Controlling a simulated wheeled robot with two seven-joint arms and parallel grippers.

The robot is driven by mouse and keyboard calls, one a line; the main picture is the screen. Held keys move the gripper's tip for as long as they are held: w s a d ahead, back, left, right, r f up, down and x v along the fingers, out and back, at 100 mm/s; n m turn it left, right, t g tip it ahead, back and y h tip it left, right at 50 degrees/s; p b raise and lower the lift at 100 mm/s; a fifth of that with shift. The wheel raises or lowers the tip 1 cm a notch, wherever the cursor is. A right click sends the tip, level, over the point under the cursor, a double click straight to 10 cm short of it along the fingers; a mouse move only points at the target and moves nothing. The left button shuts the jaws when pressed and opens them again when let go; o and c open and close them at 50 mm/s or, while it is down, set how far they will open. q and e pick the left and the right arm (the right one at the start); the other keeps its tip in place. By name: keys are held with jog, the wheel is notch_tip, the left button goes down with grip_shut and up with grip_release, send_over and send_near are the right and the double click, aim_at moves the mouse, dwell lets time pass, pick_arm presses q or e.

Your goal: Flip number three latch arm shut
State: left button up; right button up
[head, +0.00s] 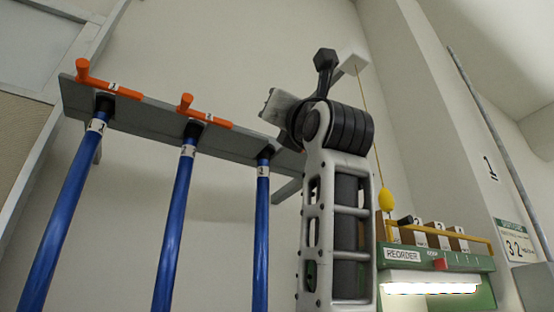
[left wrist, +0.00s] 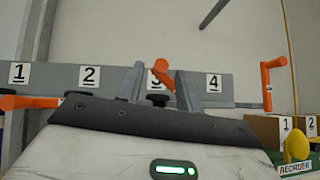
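In the left wrist view my left gripper (left wrist: 158,84) is open, its two grey fingers apart in front of label three. The orange latch arm of number three (left wrist: 163,70) shows as a tilted peg in the gap between the fingers. It covers part of its label, and I cannot tell whether the fingers touch it or how far it is turned. In the head view my left arm hides latch three, and only a grey part of my left gripper (head: 277,106) shows against the rack bar (head: 150,122). My right gripper is in neither view.
Orange latches one (head: 110,88) and two (head: 208,116) lie along the bar above blue rods (head: 72,205). Latch four (left wrist: 267,85) stands upright at the right. A yellow pull bulb (head: 387,200) hangs on a cord beside a green REORDER shelf (head: 470,262) with boxes.

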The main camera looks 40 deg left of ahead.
pick_arm(q)
jog(key=p+x, duration=0.2)
jog(key=x, duration=0.3)
jog(key=shift+w+a+r, duration=0.1)
jog(key=shift+a+r, duration=0.05)
jog(key=shift+r, duration=0.1)
